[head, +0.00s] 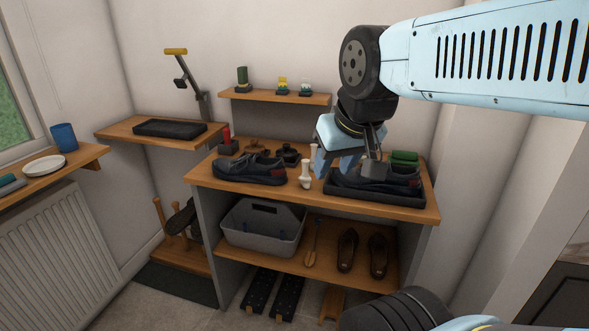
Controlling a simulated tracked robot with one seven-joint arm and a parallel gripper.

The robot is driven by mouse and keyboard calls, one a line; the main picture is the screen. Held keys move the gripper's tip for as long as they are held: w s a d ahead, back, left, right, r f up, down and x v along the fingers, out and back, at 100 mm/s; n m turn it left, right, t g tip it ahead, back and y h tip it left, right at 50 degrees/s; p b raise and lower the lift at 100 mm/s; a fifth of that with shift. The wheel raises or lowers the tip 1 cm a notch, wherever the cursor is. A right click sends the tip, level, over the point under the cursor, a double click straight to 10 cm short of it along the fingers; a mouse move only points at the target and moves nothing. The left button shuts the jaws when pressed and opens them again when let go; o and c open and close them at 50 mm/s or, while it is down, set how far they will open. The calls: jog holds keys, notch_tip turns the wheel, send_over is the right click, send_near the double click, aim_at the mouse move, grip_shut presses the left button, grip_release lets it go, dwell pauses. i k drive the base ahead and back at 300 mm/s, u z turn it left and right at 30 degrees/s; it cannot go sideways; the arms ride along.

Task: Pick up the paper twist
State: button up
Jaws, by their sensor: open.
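A small white piece, narrow in the middle and wider at its ends, stands on the bench top and looks like the paper twist (305,176). A second white piece (314,152) shows behind it, partly hidden by my gripper. I cannot tell for sure which is the paper twist. My gripper (334,166) is open, pointing down above the bench top, to the right of the front white piece. It seems empty and apart from that piece. Its fingers hide part of the bench behind.
A dark shoe (250,169) lies left on the bench (285,201); another shoe (376,181) lies in a black tray (372,195) at right, close to my gripper. Brushes (288,153) stand behind. A small shelf (268,97) hangs above. A grey caddy (262,232) sits below.

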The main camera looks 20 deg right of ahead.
aim_at(314, 146)
jog(key=z, duration=0.15)
jog(key=i, duration=0.95)
jog(key=u, duration=0.1)
